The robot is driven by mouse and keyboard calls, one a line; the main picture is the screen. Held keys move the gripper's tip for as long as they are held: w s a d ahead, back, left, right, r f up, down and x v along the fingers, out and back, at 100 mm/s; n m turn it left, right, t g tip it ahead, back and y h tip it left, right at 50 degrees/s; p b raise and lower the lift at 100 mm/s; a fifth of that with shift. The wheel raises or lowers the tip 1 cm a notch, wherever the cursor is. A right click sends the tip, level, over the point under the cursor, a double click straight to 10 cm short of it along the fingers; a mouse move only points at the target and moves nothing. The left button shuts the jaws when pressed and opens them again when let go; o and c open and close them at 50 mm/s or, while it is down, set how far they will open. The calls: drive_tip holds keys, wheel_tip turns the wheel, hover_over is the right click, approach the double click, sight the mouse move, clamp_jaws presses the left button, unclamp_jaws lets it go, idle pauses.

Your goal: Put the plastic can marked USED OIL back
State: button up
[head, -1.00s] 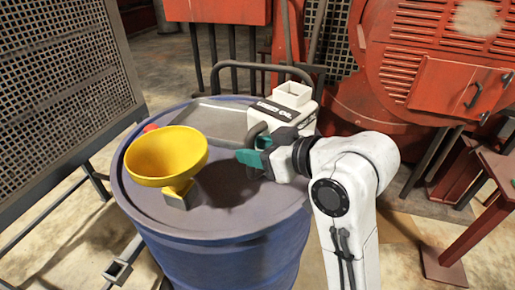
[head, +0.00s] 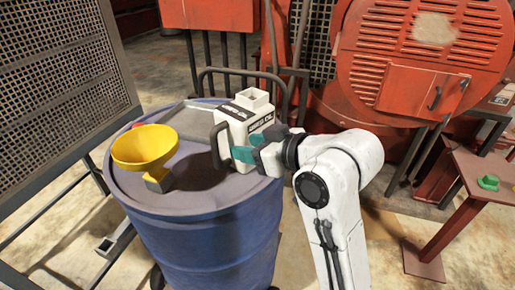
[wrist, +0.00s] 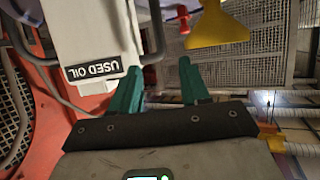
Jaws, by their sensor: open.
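The white plastic can marked USED OIL (head: 236,124) is at the back right of the blue drum's top (head: 205,205). It looks roughly upright, with its dark handle (head: 219,147) on its left. In the wrist view the can (wrist: 98,30) fills the upper left, its label beside my left finger. My gripper (head: 243,155) has teal fingers in front of the can's lower part. The wrist view shows the gripper (wrist: 158,82) open, with the handle (wrist: 155,35) showing across the gap. I cannot tell whether the fingers touch the can. Its base is partly hidden.
A yellow funnel (head: 145,147) stands on the drum's left side. A grey tray (head: 186,114) lies behind, partly hidden by the can. A mesh screen (head: 60,75) stands left. Red machinery (head: 425,60) is behind, and a red bench (head: 470,175) stands right. The drum's front top is clear.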

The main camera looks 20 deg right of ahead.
drive_tip(key=shift+s+d, duration=0.15)
drive_tip(key=shift+s, duration=0.05)
drive_tip(key=s+d+f+m+g+h, duration=0.2)
drive_tip(key=s+d+f, duration=0.3)
drive_tip(key=f, duration=0.5)
drive_tip(key=s+d+f+m+g+h, duration=0.2)
drive_tip(key=s+f, duration=0.5)
drive_tip(key=f, duration=0.3)
drive_tip(key=s+d+f+m+g+h, duration=0.1)
drive_tip(key=s+d+f+g, duration=0.1)
drive_tip(key=s, duration=0.5)
drive_tip(key=s+d+f+m+g+h, duration=0.1)
drive_tip(key=s+d+f+g, duration=0.1)
drive_tip(key=s+d+f, duration=0.2)
drive_tip(key=s+d+f+m+g+h, duration=0.1)
drive_tip(key=s+f, duration=0.5)
drive_tip(key=s, duration=0.6)
drive_tip(key=shift+s+d+f+g+h, duration=0.2)
drive_tip(key=shift+d+g+h, duration=0.1)
drive_tip(key=shift+d+g, duration=0.55)
